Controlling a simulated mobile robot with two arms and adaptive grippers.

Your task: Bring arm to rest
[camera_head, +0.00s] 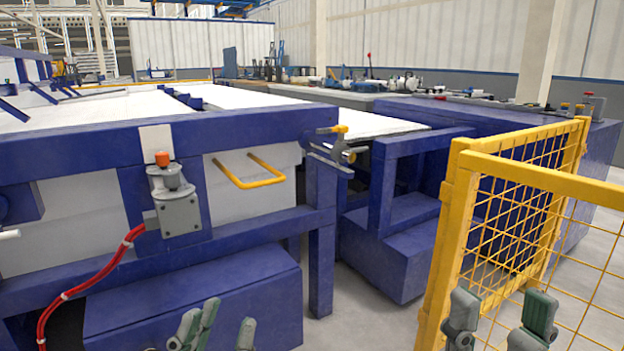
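My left gripper (222,329) shows at the bottom edge, left of centre, in front of the blue machine frame. Its grey-green fingers stand apart with nothing seen between them. My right gripper (499,318) shows at the bottom right, in front of the yellow mesh fence. Its fingers are also spread wide, with only the fence and floor seen between them. Both arms are cut off by the bottom of the picture. I see no pipe that I can make out clearly.
A large blue machine frame (255,221) with white panels fills the left and middle. A grey switch box (178,213) with an orange button and red cable sits on it. A yellow mesh fence (456,235) stands at the right. Grey floor (372,322) shows between machine and fence.

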